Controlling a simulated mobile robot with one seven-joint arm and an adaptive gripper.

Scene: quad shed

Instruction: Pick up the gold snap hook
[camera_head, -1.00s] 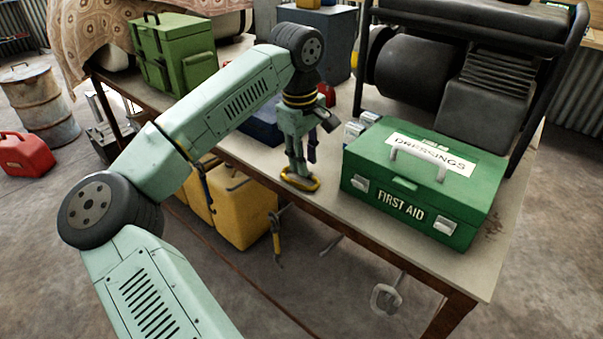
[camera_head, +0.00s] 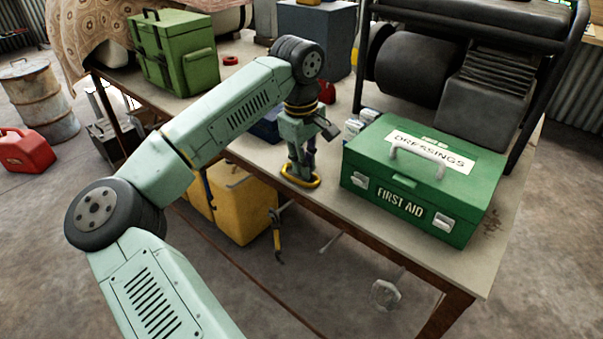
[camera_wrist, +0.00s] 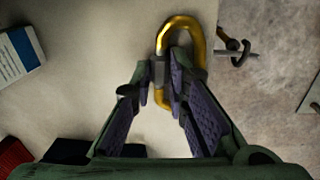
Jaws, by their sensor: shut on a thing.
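The gold snap hook (camera_head: 301,181) lies at the front edge of the table, directly under my gripper (camera_head: 300,172). In the wrist view the gold snap hook (camera_wrist: 181,28) is an elongated gold loop with a grey part at one side. The fingertips of my gripper (camera_wrist: 170,82) are shut on it, one on each side of its grey part. The hook's lower end is partly hidden behind the right finger. I cannot tell whether the hook is clear of the tabletop.
A green first aid box (camera_head: 415,190) stands just right of my gripper on the table (camera_head: 480,275). A black machine in a frame (camera_head: 470,85) stands behind it. A green case (camera_head: 172,50) is at the back left. Bare tabletop lies between hook and first aid box.

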